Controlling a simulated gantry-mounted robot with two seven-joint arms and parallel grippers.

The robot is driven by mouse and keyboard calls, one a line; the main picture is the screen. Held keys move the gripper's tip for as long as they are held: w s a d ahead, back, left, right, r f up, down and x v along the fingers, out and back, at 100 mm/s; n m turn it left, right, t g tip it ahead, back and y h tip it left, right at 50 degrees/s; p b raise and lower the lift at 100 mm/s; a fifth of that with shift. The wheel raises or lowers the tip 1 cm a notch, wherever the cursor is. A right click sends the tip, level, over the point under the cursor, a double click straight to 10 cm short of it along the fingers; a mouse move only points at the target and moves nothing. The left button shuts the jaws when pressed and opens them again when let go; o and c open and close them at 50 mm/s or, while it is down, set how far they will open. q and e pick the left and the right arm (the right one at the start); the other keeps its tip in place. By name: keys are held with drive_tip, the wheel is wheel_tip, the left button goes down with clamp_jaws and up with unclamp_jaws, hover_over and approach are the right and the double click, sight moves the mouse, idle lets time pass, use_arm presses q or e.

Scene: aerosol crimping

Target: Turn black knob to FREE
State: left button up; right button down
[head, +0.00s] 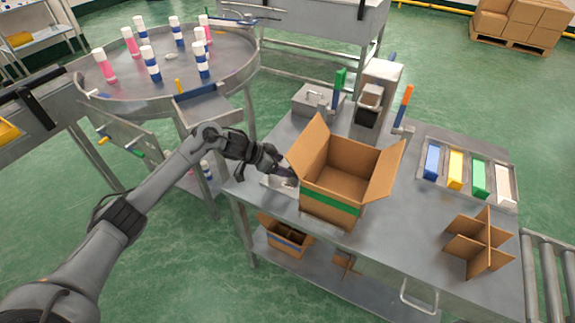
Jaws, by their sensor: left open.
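My left gripper (282,169) is open, at the left edge of the metal table, right beside the open cardboard box. Its fingers are small and dark, and they reach over a low pale metal fixture (278,183) on the table. I cannot make out the black knob or any FREE marking; the gripper and the box cover part of that spot. Whether the fingers touch anything there cannot be told. My right gripper is not in view.
The open cardboard box (333,187) with a green stripe stands close to the gripper's right. A carton divider (478,243) and a tray of coloured blocks (422,178) lie further right. A round table (130,88) with several bottles stands at upper left.

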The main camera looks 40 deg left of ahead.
use_arm(q)
drive_tip(key=p+v, duration=0.1)
drive_tip(key=v, duration=0.5)
idle(0.4)
